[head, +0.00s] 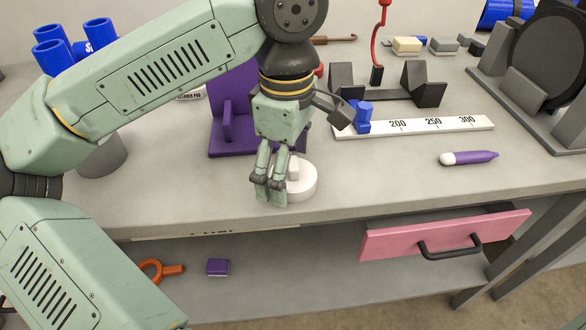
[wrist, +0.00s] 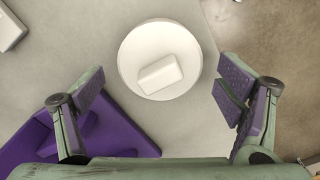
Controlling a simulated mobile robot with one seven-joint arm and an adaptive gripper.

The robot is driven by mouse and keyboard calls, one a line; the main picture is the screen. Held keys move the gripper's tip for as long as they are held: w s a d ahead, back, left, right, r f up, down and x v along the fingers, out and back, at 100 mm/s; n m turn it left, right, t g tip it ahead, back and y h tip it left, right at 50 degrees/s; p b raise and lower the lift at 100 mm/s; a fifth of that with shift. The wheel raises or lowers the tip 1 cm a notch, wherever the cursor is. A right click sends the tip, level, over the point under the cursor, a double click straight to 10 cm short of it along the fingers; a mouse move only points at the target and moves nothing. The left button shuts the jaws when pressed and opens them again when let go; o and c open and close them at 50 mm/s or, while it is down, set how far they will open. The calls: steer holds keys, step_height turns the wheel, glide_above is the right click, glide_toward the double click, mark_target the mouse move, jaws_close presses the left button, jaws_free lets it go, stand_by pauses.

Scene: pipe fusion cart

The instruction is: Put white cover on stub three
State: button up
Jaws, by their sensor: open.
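The white cover (head: 306,182) is a round disc with a raised block handle on top. It lies flat on the bench near the front edge, and it also shows in the wrist view (wrist: 130,58). My gripper (head: 270,190) is pointed down close over the cover, partly hiding its left side in the head view. In the wrist view its fingers (wrist: 163,98) are wide apart, with the cover between and ahead of them, and nothing is held. Blue pipe pieces (head: 52,55) stand at the back left; I cannot tell which thing is stub three.
A purple stand (head: 222,142) is just left of my gripper. A white ruler strip (head: 430,125) with a blue piece (head: 363,117), a purple marker (head: 468,157) and a dark clamp (head: 423,85) are to the right. A pink drawer (head: 440,232) sticks out below the bench.

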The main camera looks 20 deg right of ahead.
steer(key=shift+c, duration=0.6)
steer(key=c, duration=0.9)
steer(key=shift+o, duration=0.2)
